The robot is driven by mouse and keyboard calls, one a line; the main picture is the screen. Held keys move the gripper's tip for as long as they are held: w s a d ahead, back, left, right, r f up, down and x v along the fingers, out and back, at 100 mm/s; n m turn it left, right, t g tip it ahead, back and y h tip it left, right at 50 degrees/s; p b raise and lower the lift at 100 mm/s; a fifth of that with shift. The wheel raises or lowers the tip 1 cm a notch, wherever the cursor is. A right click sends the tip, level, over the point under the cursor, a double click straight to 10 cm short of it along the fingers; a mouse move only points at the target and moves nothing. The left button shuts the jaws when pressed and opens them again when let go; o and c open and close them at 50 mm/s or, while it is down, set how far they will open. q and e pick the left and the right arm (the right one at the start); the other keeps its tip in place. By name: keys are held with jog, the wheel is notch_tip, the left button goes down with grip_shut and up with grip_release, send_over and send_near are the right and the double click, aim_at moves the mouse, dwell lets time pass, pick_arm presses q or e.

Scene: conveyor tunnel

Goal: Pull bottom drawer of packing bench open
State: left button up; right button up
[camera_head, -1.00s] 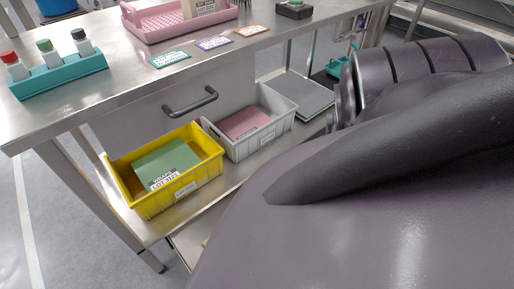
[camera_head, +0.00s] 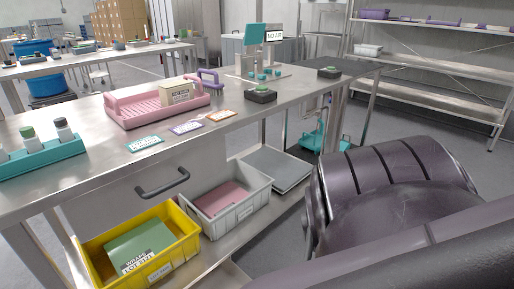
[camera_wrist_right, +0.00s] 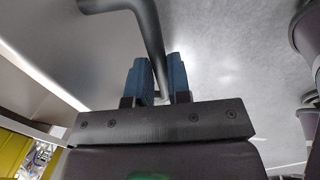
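The packing bench (camera_head: 100,185) has a drawer front under its top with a dark bar handle (camera_head: 163,182); no gripper is at this handle in the head view. The right wrist view shows a dark bent bar handle (camera_wrist_right: 148,30) against a grey metal surface. My right gripper (camera_wrist_right: 160,75) has its blue fingers on either side of one leg of this bar, close against it, and looks shut on it. The bottom drawer is not clearly visible in the head view, where my own arm covers the lower right. My left gripper is not in view.
A yellow bin (camera_head: 190,243) and a grey bin (camera_head: 262,190) stand on the bench's lower shelf. A pink tray (camera_head: 125,118), cards and a teal bottle rack (camera_head: 70,150) are on the top. A shelving unit (camera_head: 440,75) stands at the back right.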

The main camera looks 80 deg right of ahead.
jog(key=o, duration=0.4)
jog(key=shift+w+r+p, duration=0.1)
jog(key=shift+r+p, duration=0.3)
jog(key=shift+r, duration=0.2)
jog(key=r+p, duration=0.2)
jog(key=r, duration=0.2)
jog(key=shift+a, duration=0.2)
pick_arm(q)
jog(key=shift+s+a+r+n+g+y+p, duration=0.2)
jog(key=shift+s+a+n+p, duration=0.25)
jog(key=shift+p, duration=0.4)
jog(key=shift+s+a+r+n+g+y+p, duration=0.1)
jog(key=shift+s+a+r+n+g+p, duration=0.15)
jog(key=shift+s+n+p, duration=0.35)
pick_arm(e)
jog(key=shift+s+a+r, duration=0.1)
jog(key=shift+s+r, duration=0.25)
jog(key=shift+r, duration=0.55)
jog(key=shift+s+a+r, duration=0.15)
jog(key=shift+s+r, duration=0.15)
jog(key=shift+r, duration=0.6)
jog(key=shift+s+a+r, duration=0.1)
jog(key=shift+s+r, duration=0.25)
jog(key=shift+r, duration=0.55)
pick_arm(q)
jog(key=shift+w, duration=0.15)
